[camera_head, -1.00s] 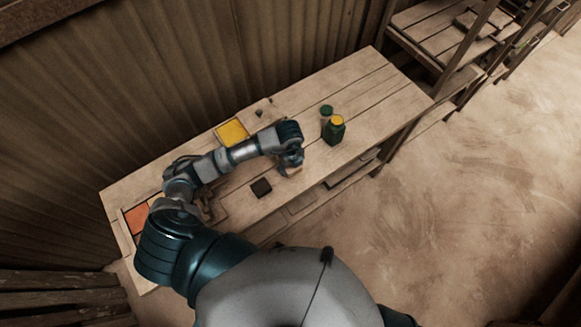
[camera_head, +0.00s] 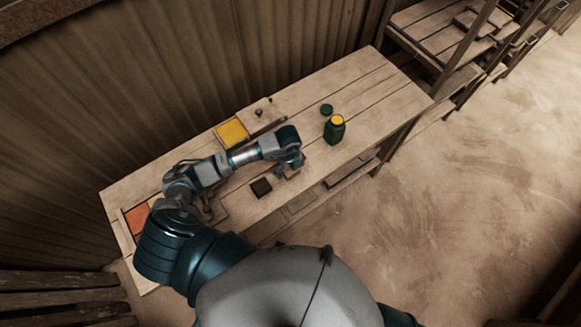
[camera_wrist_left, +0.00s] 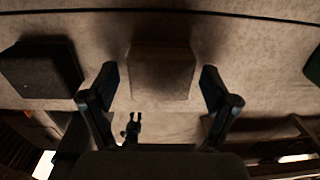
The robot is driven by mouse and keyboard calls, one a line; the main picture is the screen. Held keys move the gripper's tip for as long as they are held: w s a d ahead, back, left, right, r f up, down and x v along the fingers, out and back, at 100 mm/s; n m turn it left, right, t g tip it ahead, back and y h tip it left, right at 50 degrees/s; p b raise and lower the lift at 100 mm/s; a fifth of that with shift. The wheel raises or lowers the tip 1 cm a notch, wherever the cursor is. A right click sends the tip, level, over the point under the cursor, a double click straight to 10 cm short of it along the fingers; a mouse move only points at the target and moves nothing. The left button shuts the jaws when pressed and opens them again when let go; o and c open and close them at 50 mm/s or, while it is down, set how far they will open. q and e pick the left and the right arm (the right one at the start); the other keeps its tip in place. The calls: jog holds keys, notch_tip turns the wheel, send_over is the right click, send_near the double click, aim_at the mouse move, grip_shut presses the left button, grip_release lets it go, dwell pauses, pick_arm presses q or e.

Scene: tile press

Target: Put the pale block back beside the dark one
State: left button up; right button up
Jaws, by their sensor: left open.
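The pale block (camera_wrist_left: 162,72) stands on the workbench, between the two fingers of my left gripper (camera_wrist_left: 160,80) in the left wrist view. The fingers are open, with a gap on each side of the block. In the head view, my left gripper (camera_head: 291,164) is low over the bench near the front edge and mostly hides the pale block. The dark block (camera_head: 261,188) sits on the bench to the left of the gripper, a short space apart. It also shows at the left of the left wrist view (camera_wrist_left: 42,68). My right gripper is not in view.
A green bottle with a yellow cap (camera_head: 334,130) stands right of the gripper, with a round green thing (camera_head: 326,109) behind it. A yellow tray (camera_head: 232,132) lies near the wall. Orange tiles (camera_head: 137,218) lie at the left end. The bench's right end is clear.

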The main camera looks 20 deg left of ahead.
pick_arm(q)
jog(key=shift+a, duration=0.1)
jog(key=shift+a+r, duration=0.1)
jog(key=shift+r, duration=0.05)
notch_tip(320, 180, up, 12)
jog(key=shift+s, duration=0.2)
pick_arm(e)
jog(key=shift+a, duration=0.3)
